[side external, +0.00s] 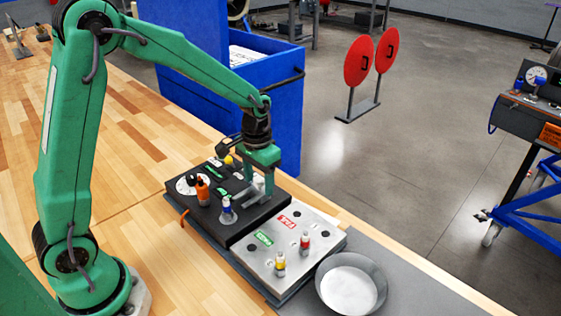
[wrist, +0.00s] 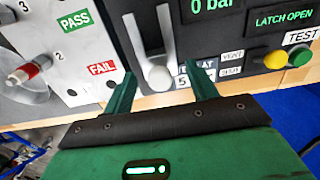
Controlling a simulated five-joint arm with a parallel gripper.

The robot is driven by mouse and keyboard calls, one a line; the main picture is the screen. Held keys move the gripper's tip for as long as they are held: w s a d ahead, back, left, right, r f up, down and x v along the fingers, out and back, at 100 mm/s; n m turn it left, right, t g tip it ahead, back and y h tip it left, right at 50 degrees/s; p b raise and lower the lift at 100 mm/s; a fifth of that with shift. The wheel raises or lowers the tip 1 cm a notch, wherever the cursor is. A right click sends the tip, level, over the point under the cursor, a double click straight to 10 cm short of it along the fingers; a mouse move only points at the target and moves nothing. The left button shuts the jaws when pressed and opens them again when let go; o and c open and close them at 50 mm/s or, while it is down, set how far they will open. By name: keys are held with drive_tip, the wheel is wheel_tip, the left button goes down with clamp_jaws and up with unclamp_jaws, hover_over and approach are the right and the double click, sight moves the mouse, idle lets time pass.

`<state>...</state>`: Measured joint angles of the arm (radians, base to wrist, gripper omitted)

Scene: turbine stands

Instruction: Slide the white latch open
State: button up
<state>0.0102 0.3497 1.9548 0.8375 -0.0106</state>
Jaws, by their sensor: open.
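A gap shows between the latch and each finger there. A green "LATCH OPEN" label (wrist: 283,17) is on the panel at the right.
A grey bowl (side external: 350,286) stands at the front right. Open wooden bench lies left.

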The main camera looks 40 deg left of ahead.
sight(256, 180)
drive_tip(key=shift+r, duration=3.5)
drive_tip(key=shift+r, duration=0.1)
drive_tip(key=shift+s+r, duration=0.4)
drive_tip(key=shift+r, duration=0.05)
drive_tip(key=s+r+t, duration=0.2)
drive_tip(key=s+r, duration=0.1)
drive_tip(key=s, duration=0.6)
drive_tip(key=s+r+t, duration=0.3)
drive_tip(key=s+r, duration=0.1)
drive_tip(key=s, duration=0.5)
drive_tip(key=shift+s+a+r+t, duration=0.2)
drive_tip(key=shift+r+t, duration=0.1)
